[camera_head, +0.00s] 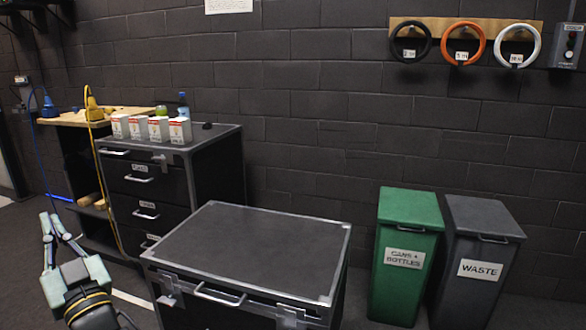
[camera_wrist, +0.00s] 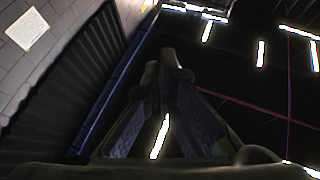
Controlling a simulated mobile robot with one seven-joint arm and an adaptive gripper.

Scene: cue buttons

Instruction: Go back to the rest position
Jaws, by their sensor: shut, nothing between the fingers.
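My gripper (camera_head: 52,222) is at the lower left of the head view, pointing up, left of the dark chest and in front of the drawer cabinet. Its fingers are shut with nothing between them. In the wrist view the two fingers (camera_wrist: 165,75) come together at their tips in the middle, clear of any object. Behind them that view shows dark surfaces and bright light strips.
A black chest (camera_head: 250,250) stands in front. A drawer cabinet (camera_head: 215,150) bears several small cartons. A wooden-topped bench (camera_head: 65,119) is at the left. A green bin (camera_head: 405,260) and a grey waste bin (camera_head: 487,215) stand right. Open floor lies between chest and bins.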

